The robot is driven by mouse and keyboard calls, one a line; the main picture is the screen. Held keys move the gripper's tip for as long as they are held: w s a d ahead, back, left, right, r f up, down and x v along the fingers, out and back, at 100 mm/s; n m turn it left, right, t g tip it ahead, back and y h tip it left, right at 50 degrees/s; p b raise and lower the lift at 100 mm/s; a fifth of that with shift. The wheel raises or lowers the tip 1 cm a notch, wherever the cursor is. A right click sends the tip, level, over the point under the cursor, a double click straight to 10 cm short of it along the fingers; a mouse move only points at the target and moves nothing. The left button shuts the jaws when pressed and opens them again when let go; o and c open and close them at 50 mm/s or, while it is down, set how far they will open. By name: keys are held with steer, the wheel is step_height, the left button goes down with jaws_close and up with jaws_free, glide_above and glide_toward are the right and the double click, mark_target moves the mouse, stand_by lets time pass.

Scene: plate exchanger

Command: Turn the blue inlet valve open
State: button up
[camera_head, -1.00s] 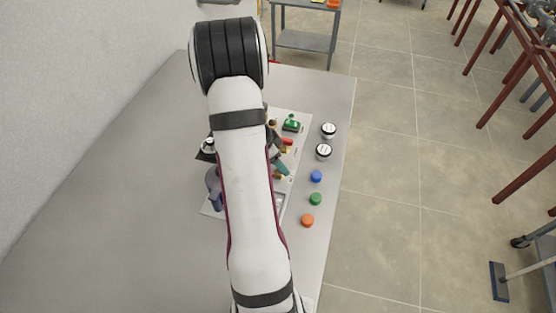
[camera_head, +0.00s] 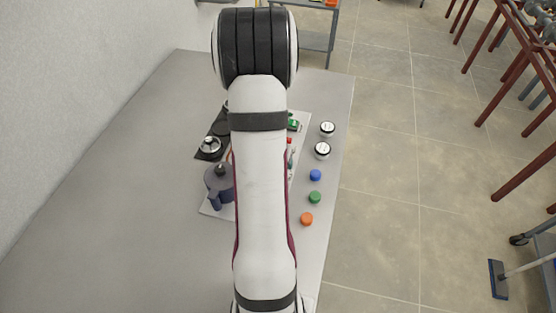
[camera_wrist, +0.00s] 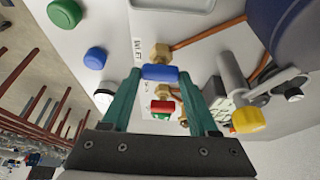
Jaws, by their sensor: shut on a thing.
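The blue valve handle (camera_wrist: 160,73) is between the teal fingertips of my gripper (camera_wrist: 159,76) in the wrist view. My gripper is shut on it, one finger at each end. The handle sits at a brass fitting (camera_wrist: 160,52) on the pale panel, beside a printed label that seems to read INLET. In the head view my arm hides the gripper and the blue valve.
A red valve handle (camera_wrist: 162,106) is close below the blue one, between the fingers. A yellow-orange knob (camera_wrist: 248,119) is to the right. Blue (camera_head: 315,175), green (camera_head: 314,197) and orange (camera_head: 306,219) caps line the table's right side. A dark blue pump-like body (camera_head: 218,182) stands left of my arm.

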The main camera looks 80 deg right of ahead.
steer(key=shift+d+n, duration=0.1)
steer(key=shift+n, duration=0.2)
steer(key=o, duration=1.4)
